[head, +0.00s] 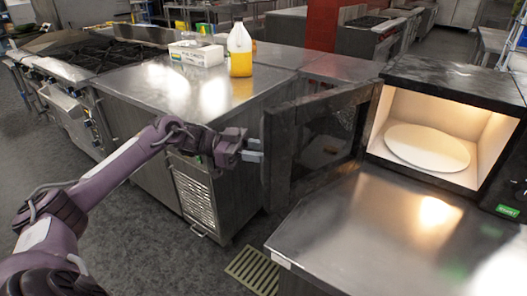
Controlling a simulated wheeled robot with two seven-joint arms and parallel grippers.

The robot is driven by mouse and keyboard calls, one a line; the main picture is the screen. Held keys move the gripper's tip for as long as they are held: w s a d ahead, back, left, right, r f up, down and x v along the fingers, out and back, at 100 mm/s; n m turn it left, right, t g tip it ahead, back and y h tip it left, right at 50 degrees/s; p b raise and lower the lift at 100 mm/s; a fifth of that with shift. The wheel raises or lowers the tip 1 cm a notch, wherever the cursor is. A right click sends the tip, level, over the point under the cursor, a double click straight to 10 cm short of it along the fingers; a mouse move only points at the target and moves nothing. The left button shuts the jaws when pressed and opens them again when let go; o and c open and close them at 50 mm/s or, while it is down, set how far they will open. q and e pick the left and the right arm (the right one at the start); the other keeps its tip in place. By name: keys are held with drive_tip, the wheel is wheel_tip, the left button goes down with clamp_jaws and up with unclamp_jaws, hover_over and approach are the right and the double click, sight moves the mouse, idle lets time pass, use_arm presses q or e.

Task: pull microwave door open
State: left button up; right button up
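The microwave (436,78) stands on a steel counter at the right in the head view. Its door (285,150) is swung wide open to the left, with its dark window facing me. The lit cavity shows a round white turntable plate (427,147) with nothing on it. My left gripper (254,150) is at the door's free edge, with its fingertips touching or very close to it. I cannot tell whether the fingers are closed on the door or its handle; no handle shows. My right gripper is not in view.
The steel counter (350,230) in front of the microwave is bare. A steel worktop (180,88) behind my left arm holds a jug of yellow liquid (240,60) and a white box (196,53). A stove (95,58) is at the left. A floor grate (252,270) lies below the door.

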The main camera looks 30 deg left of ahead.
use_arm(q)
drive_tip(key=b+v, duration=0.2)
drive_tip(key=v, duration=0.5)
drive_tip(key=shift+a+b, duration=0.35)
drive_tip(key=shift+a, duration=0.05)
drive_tip(key=shift+s, duration=0.1)
